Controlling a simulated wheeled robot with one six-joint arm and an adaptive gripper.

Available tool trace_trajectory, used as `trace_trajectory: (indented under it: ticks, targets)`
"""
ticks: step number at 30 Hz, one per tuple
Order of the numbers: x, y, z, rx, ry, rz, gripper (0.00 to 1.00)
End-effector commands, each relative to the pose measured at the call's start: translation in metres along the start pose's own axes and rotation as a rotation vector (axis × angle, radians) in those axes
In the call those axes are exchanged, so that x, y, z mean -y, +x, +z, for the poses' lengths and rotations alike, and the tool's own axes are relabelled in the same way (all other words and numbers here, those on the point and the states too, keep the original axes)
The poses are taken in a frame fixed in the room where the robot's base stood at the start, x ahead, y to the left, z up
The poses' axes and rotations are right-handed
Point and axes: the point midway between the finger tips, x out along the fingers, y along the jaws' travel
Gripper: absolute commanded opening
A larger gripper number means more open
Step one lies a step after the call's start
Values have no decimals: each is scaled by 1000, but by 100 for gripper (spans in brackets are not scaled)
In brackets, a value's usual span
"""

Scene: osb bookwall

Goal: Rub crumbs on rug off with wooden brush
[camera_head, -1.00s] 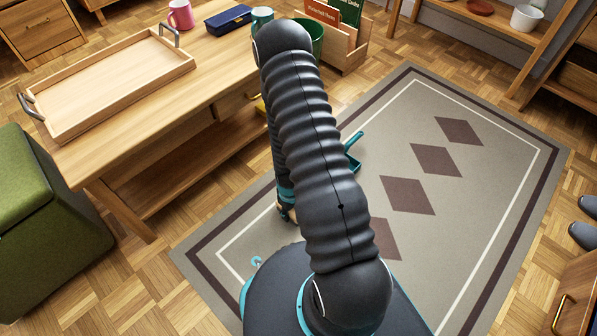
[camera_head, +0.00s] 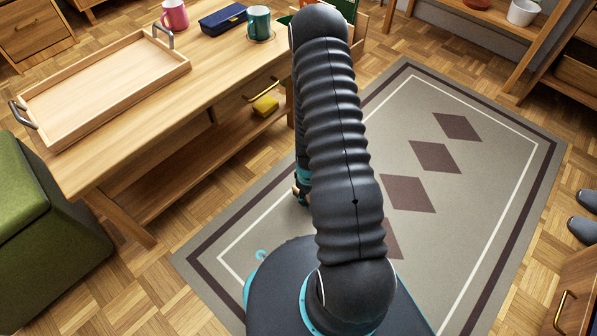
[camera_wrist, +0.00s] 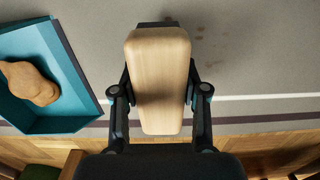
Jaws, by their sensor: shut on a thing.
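The wooden brush (camera_wrist: 158,55) is a pale, rounded block in the middle of the wrist view. My gripper (camera_wrist: 159,92) is shut on it, one finger on each long side. Its bristles are mostly hidden beneath. The crumbs (camera_wrist: 201,29) show as a few small reddish-brown spots on the grey rug (camera_wrist: 260,60), just right of the brush's far end. In the head view the rug (camera_head: 470,190) has dark diamonds and a dark border. My arm hides most of the gripper and the brush there.
A teal dustpan (camera_wrist: 50,45) holding a tan lump (camera_wrist: 30,84) lies left of the brush in the wrist view. A wooden table (camera_head: 215,85) with a tray (camera_head: 105,85) stands left of my arm. A yellow sponge (camera_head: 265,107) sits on its shelf. The rug's right side is clear.

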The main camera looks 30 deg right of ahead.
Motion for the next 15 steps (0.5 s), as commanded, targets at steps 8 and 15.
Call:
trace_trajectory:
  ticks: [8,15]
  targets:
    - [2,-47,-2,-2,-6,1,0]
    - [2,-69,-2,-3,-6,2,0]
